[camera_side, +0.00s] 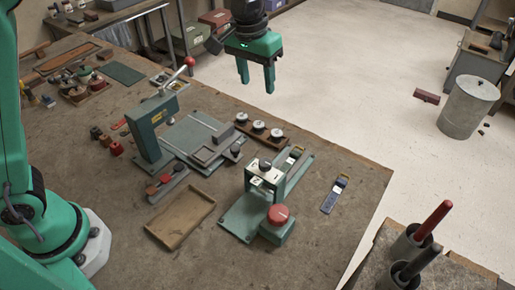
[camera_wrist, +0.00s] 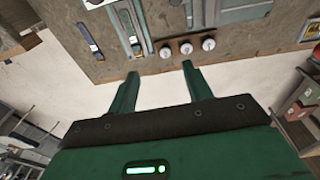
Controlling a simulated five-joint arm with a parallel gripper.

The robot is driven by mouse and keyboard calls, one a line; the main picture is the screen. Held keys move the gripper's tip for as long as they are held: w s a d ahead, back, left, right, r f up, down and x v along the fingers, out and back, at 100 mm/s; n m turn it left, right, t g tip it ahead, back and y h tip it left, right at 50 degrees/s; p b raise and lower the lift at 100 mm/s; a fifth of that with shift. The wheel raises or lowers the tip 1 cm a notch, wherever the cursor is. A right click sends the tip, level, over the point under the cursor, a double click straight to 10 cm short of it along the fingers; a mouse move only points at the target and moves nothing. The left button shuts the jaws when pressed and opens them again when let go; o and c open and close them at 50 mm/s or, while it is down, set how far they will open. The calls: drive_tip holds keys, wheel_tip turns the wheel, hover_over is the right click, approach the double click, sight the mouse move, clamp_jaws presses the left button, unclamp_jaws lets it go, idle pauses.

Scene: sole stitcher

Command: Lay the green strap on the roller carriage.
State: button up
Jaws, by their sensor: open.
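My gripper (camera_side: 257,88) is open and empty, raised over the far edge of the bench; its two fingers also show in the wrist view (camera_wrist: 160,70). A roller machine with a red knob (camera_side: 278,214) stands on the bench, with a long carriage track (camera_side: 300,172) running back from it. A small strap with a greenish part (camera_side: 295,154) lies on that track; it also shows in the wrist view (camera_wrist: 128,27). A blue strap (camera_side: 332,198) with a yellowish end lies flat on the bench to the right, apart from the machine; the wrist view shows it too (camera_wrist: 87,38).
A wooden tray (camera_side: 180,219) looks empty at the front. A lever press (camera_side: 152,125) stands behind it. A rack with several white-topped spools (camera_side: 260,128) sits near the far edge. The bench around the blue strap is clear. Cups with red and black handles (camera_side: 412,245) stand front right.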

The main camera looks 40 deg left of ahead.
drive_tip(key=s+a+r+t, duration=0.1)
drive_tip(key=s+a+r, duration=0.2)
drive_tip(key=s+a, duration=0.3)
drive_tip(key=s+a+r+t, duration=0.1)
drive_tip(key=s+a+r, duration=0.2)
drive_tip(key=s+a, duration=0.25)
drive_tip(key=s+a+f+t, duration=0.1)
drive_tip(key=s+a+f, duration=0.1)
drive_tip(key=s, duration=0.4)
drive_tip(key=s+a+f+t, duration=0.1)
drive_tip(key=s+a+f, duration=0.1)
drive_tip(key=s, duration=0.4)
drive_tip(key=shift+s+a, duration=0.3)
drive_tip(key=shift+a, duration=0.3)
